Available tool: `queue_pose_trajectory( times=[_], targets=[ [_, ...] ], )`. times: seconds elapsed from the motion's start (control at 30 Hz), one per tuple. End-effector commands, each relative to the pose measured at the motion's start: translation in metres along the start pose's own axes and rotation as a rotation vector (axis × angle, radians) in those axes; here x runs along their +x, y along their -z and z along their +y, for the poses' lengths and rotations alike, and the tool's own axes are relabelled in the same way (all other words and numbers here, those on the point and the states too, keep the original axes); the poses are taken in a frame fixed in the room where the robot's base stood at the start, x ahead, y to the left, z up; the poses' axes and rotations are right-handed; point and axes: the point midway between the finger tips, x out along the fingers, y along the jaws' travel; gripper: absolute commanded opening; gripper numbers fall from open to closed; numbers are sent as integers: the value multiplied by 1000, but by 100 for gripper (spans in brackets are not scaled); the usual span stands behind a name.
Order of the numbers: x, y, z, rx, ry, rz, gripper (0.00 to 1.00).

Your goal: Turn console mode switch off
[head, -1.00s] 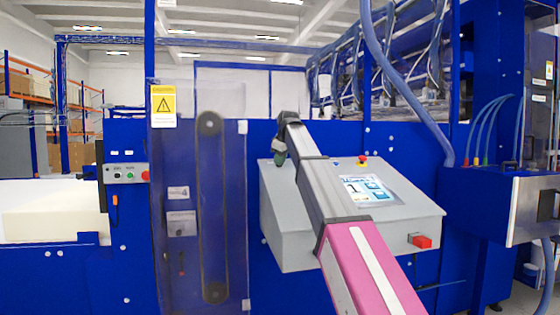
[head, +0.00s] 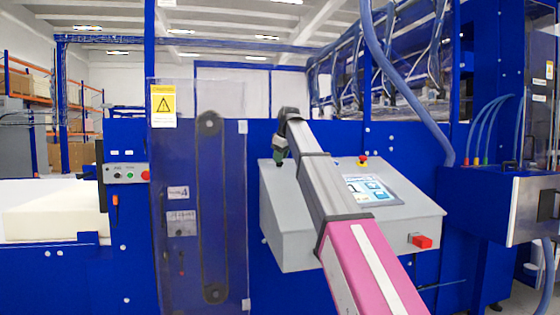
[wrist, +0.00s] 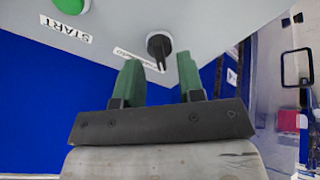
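The grey console (head: 288,228) stands in the middle of the head view, with my arm crossing in front of it. In the wrist view, the black mode switch (wrist: 159,45) is a round knob on the grey console face (wrist: 205,18), with a small label beside it that I cannot read clearly. My gripper (wrist: 159,72) has two green fingers spread apart, empty, pointing at the knob. The knob shows just past the gap between the fingertips, apart from both. In the head view my gripper (head: 279,161) is at the console's upper left edge; the switch cannot be made out there.
A green button (wrist: 70,5) marked START lies left of the knob in the wrist view. The console also has a lit screen (head: 366,189), a red-and-yellow button (head: 362,160) and a red box (head: 421,242). A blue machine wall (head: 262,138) stands behind it.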

Motion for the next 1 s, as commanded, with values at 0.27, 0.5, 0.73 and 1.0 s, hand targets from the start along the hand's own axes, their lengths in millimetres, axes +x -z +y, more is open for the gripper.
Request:
queue_pose_trajectory(
  times=[0.27,0.5,0.73,1.0],
  targets=[
    [-54,0,0,-1,-1,1,36],
    [-83,0,0,-1,0,-1,36],
    [-89,0,0,-1,2,-2,36],
    [-89,0,0,-1,1,-2,36]
  ],
)
